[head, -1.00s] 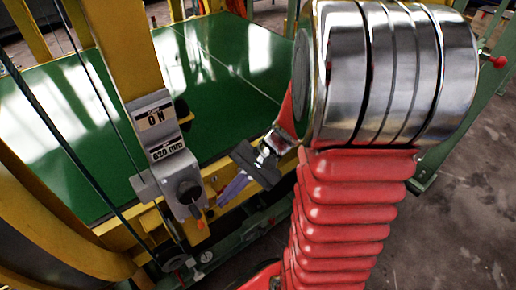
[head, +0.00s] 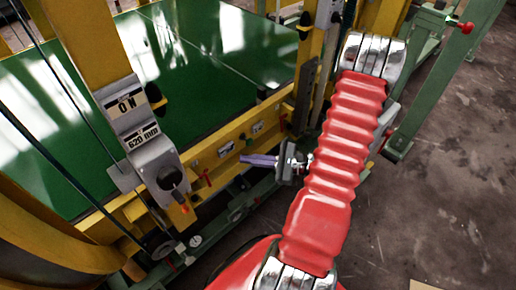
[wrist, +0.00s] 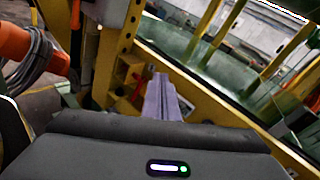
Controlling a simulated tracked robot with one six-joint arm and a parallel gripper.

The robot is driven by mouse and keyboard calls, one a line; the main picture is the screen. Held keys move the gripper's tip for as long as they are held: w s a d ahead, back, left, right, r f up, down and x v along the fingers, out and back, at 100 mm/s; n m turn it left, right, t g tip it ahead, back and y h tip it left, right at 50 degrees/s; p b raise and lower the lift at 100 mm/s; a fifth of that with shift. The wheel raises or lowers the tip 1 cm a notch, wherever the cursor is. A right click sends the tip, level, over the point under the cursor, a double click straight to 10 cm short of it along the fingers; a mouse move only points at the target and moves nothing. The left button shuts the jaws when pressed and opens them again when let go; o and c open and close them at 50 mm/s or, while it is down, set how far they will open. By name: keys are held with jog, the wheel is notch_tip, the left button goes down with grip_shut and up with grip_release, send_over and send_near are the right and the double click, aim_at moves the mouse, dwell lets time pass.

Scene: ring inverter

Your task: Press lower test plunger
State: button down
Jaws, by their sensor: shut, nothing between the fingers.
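My gripper (head: 246,159) is shut and empty, its purple-grey fingers pointing left toward the yellow side beam (head: 225,145) in the head view. In the wrist view, the shut fingers (wrist: 160,88) point away at the centre, with the yellow frame close beyond them. A grey control unit (head: 150,150) with "0 N" and "620 mm" plates is on a yellow post, left of my gripper. It has a black knob (head: 169,178). I cannot tell which part is the lower test plunger. Touching contact between the fingers and the beam is not clear.
A green table (head: 210,70) lies behind the yellow beam. A red handle (head: 206,178) is near the beam, and a red piece (wrist: 138,90) is left of the fingers in the wrist view. Green rails run below. Bare floor (head: 430,190) is at right.

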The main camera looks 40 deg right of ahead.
aim_at(251, 144)
jog(key=s+d+f+m+t+h, duration=0.4)
jog(key=s+d+f+m+h, duration=0.2)
jog(key=d+f+m+h, duration=0.3)
jog(key=shift+d+f+m, duration=0.3)
jog(key=shift+d+f, duration=0.3)
jog(key=shift+d, duration=0.3)
jog(key=shift+w+a, duration=0.15)
jog(key=shift+w, duration=3.3)
jog(key=shift+w+a, duration=0.1)
jog(key=shift+w, duration=3.35)
jog(key=shift+d, duration=0.15)
